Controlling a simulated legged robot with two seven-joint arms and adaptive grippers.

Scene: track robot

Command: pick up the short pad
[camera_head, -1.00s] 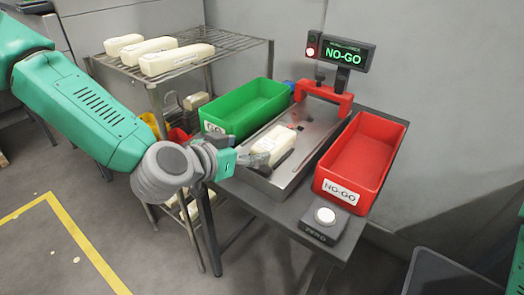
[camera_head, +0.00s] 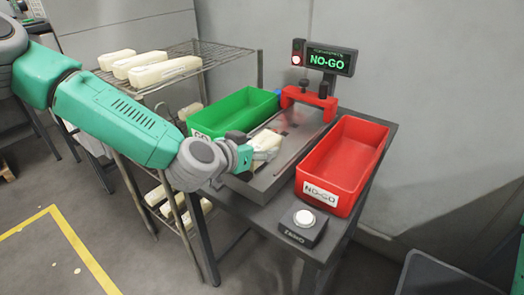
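A cream pad (camera_head: 264,139) lies on the metal plate (camera_head: 300,128) of the gauge station, between the green bin and the red bin. My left gripper (camera_head: 266,154) is at the pad's near end, and its grey fingers overlap that end in the picture. The fingers and my wrist hide part of the pad, so I cannot tell whether they grip it. My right gripper is not in view.
The green bin (camera_head: 235,100) stands left of the plate, the red NO-GO bin (camera_head: 318,187) right of it. A red bridge (camera_head: 308,97) spans the plate's far end, below a NO-GO display (camera_head: 329,62). A button box (camera_head: 303,225) sits in front. Several pads lie on the wire rack (camera_head: 203,47).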

